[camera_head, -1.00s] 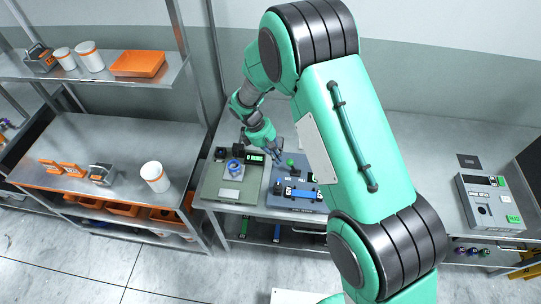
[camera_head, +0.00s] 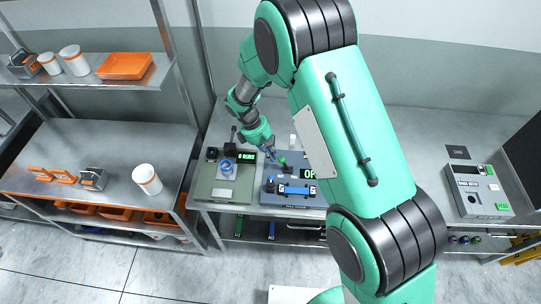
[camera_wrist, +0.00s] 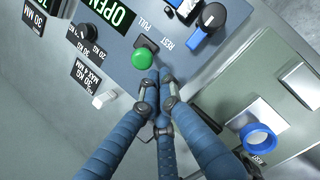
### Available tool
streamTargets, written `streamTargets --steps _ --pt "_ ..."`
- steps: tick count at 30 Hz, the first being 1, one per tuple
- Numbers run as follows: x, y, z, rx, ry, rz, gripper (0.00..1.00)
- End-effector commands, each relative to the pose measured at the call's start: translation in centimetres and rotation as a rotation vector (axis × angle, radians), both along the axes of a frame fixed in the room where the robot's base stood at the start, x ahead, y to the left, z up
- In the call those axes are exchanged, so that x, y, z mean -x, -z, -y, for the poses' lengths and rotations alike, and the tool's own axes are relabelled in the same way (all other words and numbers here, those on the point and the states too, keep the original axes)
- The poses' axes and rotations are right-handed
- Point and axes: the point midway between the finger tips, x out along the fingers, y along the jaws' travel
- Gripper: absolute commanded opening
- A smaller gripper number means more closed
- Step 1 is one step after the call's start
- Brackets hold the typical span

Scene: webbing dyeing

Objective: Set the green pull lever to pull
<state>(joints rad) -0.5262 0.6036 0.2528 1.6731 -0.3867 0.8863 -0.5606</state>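The green pull lever's round knob (camera_head: 282,160) stands on the blue-grey panel (camera_head: 270,199) on the bench. In the wrist view the green knob (camera_wrist: 145,57) is just beyond my fingertips, near the PULL and REST labels. I cannot tell which label the lever is set to. My gripper (camera_head: 272,154) is just left of the knob in the head view. In the wrist view its blue fingers (camera_wrist: 159,76) converge with their tips together and nothing visible between them. The tips are very close to the knob; contact is unclear.
The green-grey panel (camera_head: 209,190) with a blue ring (camera_head: 227,165) is left of the lever panel. A green-lit display (camera_wrist: 112,12) reads OPEN. A grey meter box (camera_head: 478,191) stands far right.

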Motion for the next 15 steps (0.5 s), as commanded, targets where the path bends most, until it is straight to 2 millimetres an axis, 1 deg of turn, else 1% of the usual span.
streamTargets --steps 15 --pt "-0.01 -0.51 0.69 -0.064 0.001 0.000 0.00"
